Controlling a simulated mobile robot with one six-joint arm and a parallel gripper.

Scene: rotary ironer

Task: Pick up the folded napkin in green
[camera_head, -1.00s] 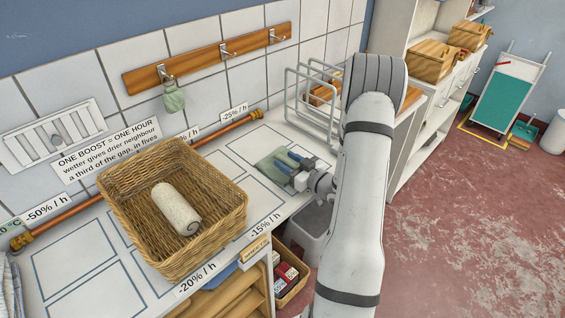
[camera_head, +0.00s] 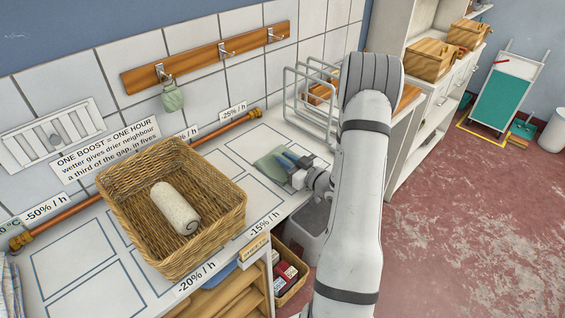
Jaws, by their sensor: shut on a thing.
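The folded green napkin (camera_head: 268,166) lies flat on the white counter, right of the wicker basket and in front of the wire rack. The fingers are shut on the napkin; the exact grip is partly hidden by the fingers. The napkin still appears at counter level.
A wicker basket (camera_head: 114,193) with a rolled white cloth (camera_head: 175,208) stands left. A wire rack (camera_head: 290,97) stands behind the gripper. The counter's marked rectangles between basket and napkin are bare.

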